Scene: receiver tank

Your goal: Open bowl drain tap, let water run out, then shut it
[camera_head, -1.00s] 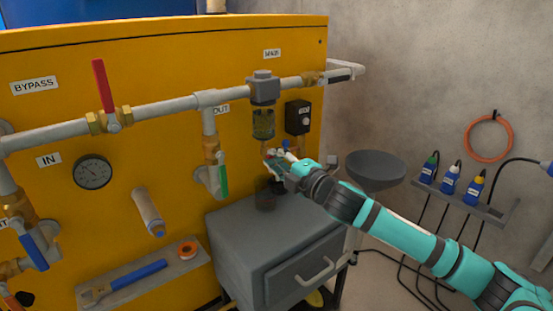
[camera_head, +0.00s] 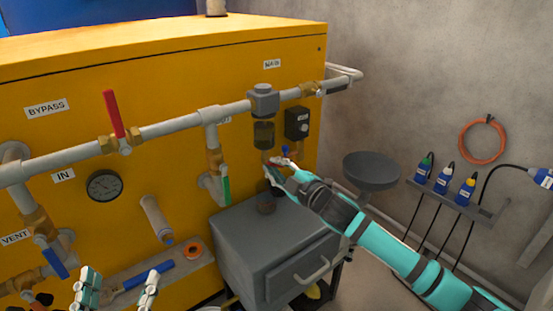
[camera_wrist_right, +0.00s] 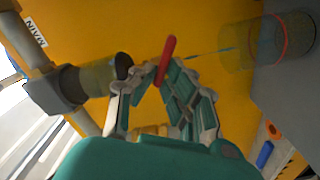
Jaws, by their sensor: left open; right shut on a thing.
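The filter bowl (camera_head: 263,135) hangs under a grey head on the white pipe; in the right wrist view the bowl (camera_wrist_right: 97,78) lies sideways. My right gripper (camera_head: 279,168) is at the drain tap just below it. In the wrist view this gripper (camera_wrist_right: 156,80) is shut on the tap's small red lever (camera_wrist_right: 168,56). A thin bluish streak, like running water, leads from beside the lever to a clear jar (camera_wrist_right: 262,42). The jar (camera_head: 266,204) stands on the grey cabinet, partly dark. My left gripper (camera_head: 118,284) is open and empty at the lower left.
The grey cabinet (camera_head: 250,235) stands below the tap. A dark round bowl (camera_head: 371,170) is right of my right arm. A red lever valve (camera_head: 115,115), green lever (camera_head: 226,190) and gauge (camera_head: 104,186) are on the yellow panel. A blue-handled wrench (camera_head: 150,274) lies on a shelf.

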